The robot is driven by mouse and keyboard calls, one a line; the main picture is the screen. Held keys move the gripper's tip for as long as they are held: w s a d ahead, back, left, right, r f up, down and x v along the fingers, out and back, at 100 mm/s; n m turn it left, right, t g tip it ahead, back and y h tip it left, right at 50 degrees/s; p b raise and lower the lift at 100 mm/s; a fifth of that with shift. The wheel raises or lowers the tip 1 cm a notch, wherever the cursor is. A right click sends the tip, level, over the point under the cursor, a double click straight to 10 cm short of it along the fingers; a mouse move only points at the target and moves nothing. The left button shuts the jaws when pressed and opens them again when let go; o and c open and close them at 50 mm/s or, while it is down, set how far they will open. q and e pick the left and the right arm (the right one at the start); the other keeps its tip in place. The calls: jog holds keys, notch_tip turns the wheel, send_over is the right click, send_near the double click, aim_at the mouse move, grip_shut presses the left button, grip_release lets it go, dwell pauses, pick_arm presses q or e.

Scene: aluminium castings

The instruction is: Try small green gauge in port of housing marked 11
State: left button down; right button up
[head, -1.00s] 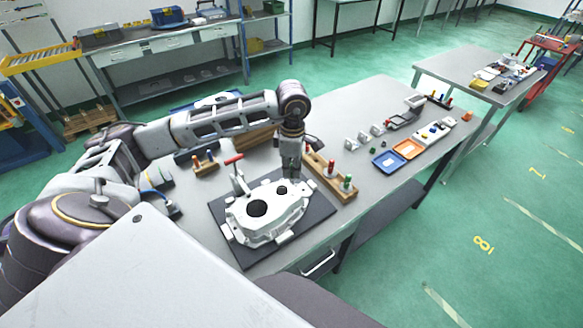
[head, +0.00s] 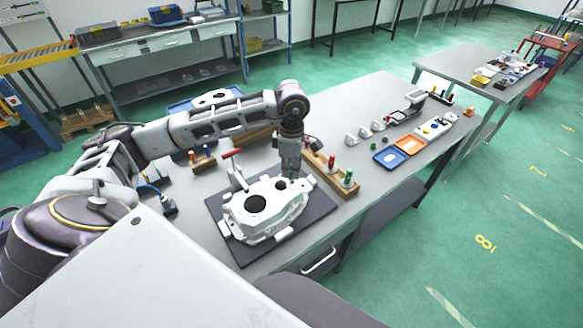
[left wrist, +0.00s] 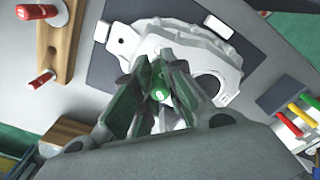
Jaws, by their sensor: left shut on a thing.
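A white cast housing (head: 285,215) lies on a dark mat (head: 318,204) on the grey bench, with a large round bore and smaller ports. No number on it can be read. My left gripper (head: 288,174) points down over the housing's far end, near a small port. In the left wrist view its fingers (left wrist: 158,85) are shut on a small green gauge (left wrist: 159,91), with the housing (left wrist: 195,48) behind. The fingers hide the gauge's lower end, so I cannot tell whether it is in the port. My right gripper is not in view.
A wooden rack (head: 322,171) with red- and green-handled gauges stands right beside the gripper. A red-handled clamp (head: 232,154) rises at the housing's left. Blue (head: 389,159) and orange (head: 409,146) trays and small castings lie farther right.

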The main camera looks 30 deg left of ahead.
aim_at(291, 177)
pick_arm(q)
jog(key=shift+f+b, duration=1.1)
jog(key=shift+f, duration=0.35)
jog(key=shift+b, duration=1.05)
dwell(2.4)
jog(key=shift+f+b, duration=1.25)
jog(key=shift+f, duration=0.1)
dwell(1.8)
